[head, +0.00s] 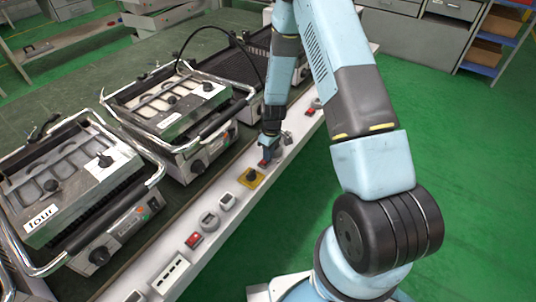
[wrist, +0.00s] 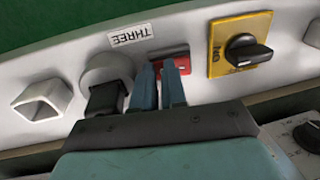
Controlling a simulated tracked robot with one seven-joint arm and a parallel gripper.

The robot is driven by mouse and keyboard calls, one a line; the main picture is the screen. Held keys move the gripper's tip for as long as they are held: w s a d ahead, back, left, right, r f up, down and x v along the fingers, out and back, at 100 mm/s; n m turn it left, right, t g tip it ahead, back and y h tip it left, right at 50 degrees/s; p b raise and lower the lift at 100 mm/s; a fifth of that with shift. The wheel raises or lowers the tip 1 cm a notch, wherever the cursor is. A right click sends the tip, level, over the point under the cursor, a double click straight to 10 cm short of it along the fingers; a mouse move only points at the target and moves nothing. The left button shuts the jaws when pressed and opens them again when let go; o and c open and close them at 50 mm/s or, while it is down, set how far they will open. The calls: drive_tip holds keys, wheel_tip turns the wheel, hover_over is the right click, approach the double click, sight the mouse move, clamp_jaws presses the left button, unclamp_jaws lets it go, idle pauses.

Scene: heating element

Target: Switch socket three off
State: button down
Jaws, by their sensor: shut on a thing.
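The label reading THREE (wrist: 130,34) is on the white rail in the wrist view. Below it and to its right is a red rocker switch (wrist: 184,62), partly hidden by my fingers. The red switch also shows in the head view (head: 263,162). My gripper (wrist: 161,72) is at the switch, its two blue fingers close together and shut on it. In the head view my gripper (head: 268,149) points down at the rail. A dark plug (wrist: 106,97) sits in the round socket (wrist: 108,68) just left of my fingers.
A yellow plate with a black rotary knob (wrist: 244,50) is right of the switch. A square white socket frame (wrist: 41,101) is to the left. Contact grills stand behind the rail, including one labelled four (head: 42,213). Another red switch (head: 194,240) is nearer along the rail (head: 221,221).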

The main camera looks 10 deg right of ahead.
drive_tip(key=shift+s+a+f, duration=0.25)
drive_tip(key=shift+s+a, duration=0.65)
drive_tip(key=shift+s, duration=0.25)
drive_tip(key=shift+w+r, duration=0.2)
drive_tip(key=shift+r, duration=0.15)
drive_tip(key=d+r+m+t, duration=0.1)
drive_tip(key=d+r, duration=0.2)
drive_tip(key=r, duration=1.4)
drive_tip(key=d+r+m, duration=0.1)
drive_tip(key=d+r, duration=0.2)
drive_tip(key=r, duration=1.4)
drive_tip(key=s+d+r+m+t, duration=0.2)
drive_tip(key=s+r+m, duration=0.1)
drive_tip(key=s+r, duration=0.6)
drive_tip(key=s+d+r+m+t+h, duration=0.1)
drive_tip(key=s+d+r+m+t, duration=0.2)
drive_tip(key=s+r, duration=0.6)
drive_tip(key=s+m, duration=0.1)
drive_tip(key=s, duration=0.6)
drive_tip(key=shift+s+d+r+t, duration=0.15)
drive_tip(key=shift+s+d+t, duration=0.15)
drive_tip(key=shift+s+d, duration=0.05)
